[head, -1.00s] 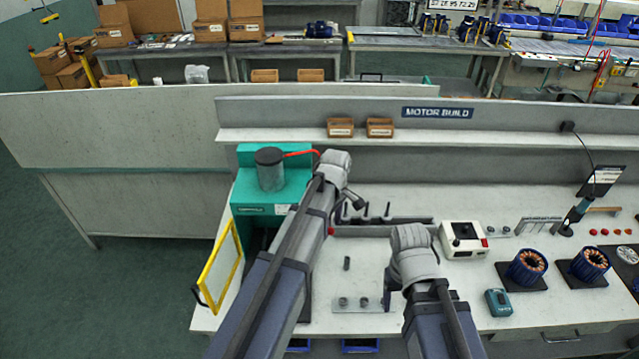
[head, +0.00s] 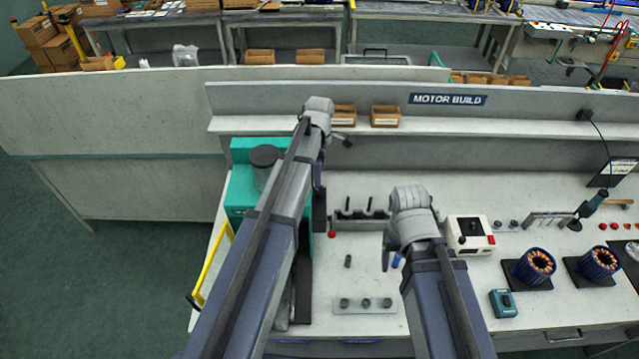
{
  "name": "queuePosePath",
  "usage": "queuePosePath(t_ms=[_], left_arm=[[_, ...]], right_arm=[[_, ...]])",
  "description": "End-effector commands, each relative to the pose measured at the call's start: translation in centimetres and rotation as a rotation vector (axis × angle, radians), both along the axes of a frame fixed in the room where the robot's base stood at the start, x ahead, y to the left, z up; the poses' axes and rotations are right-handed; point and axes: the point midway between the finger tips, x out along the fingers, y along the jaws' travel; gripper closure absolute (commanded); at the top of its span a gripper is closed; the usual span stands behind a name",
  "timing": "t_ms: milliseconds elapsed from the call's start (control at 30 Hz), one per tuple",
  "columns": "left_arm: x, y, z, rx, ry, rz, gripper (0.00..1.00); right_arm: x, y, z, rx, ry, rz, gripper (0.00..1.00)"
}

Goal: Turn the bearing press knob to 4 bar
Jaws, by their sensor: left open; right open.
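The teal bearing press (head: 240,190) with a dark round cylinder (head: 265,157) on top stands at the left end of the bench. My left arm crosses in front of it and hides much of its front and right side. I cannot make out its pressure knob or a gauge reading. My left gripper (head: 343,139) is beyond the press's upper right, near the back shelf, only partly visible; it is open and I see nothing in it. My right gripper (head: 390,258) is open over the middle of the bench, partly hidden by its own wrist.
A yellow-framed guard (head: 211,262) stands out at the press's left front. A small red ball (head: 332,233) is right of the press. Two cardboard bins (head: 385,116) sit on the shelf.

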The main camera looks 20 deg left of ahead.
Motion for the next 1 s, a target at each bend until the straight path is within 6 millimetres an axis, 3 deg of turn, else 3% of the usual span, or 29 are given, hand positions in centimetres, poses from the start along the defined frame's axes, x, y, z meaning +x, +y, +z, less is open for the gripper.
queuePosePath(t_ms=[333, 800, 1000], left_arm=[[0.0, 0.0, -1.3, 0.0, 0.0, -0.001, 0.29], [0.0, 0.0, -6.9, 0.0, 0.0, -0.002, 0.29], [0.0, 0.0, -7.9, 0.0, 0.0, -0.002, 0.29]], right_arm=[[0.0, 0.0, -1.3, 0.0, 0.0, -0.001, 0.32], [0.0, 0.0, -6.9, 0.0, -0.002, 0.001, 0.32], [0.0, 0.0, -7.9, -0.001, -0.002, 0.004, 0.32]])
